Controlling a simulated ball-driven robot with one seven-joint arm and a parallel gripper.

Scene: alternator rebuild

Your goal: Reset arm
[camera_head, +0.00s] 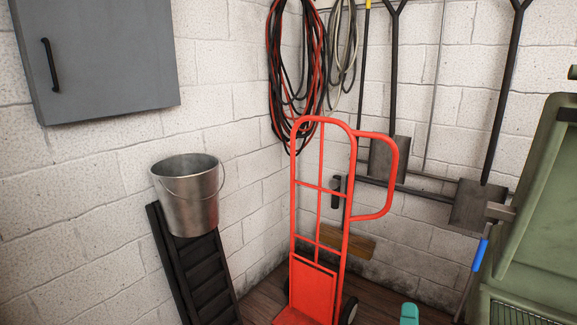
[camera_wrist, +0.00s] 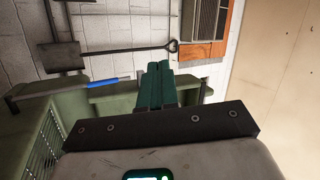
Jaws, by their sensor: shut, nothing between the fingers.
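My gripper (camera_wrist: 157,84) shows in the wrist view, its green fingers pressed together with nothing between them. It is in front of a wall and a green cabinet (camera_wrist: 107,91), apart from anything I can make out. In the head view a small teal piece (camera_head: 409,314) stands at the bottom edge; I cannot tell whether it is part of my gripper. The rest of my arm is not clearly seen there.
A red hand truck (camera_head: 317,285) stands in the corner. A metal bucket (camera_head: 187,197) is above black ramp-like pieces (camera_head: 199,277). Cables (camera_head: 290,80) and shovels (camera_head: 484,200) hang on the wall. A green cabinet (camera_head: 541,205) is at right, a grey wall cabinet (camera_head: 105,55) upper left.

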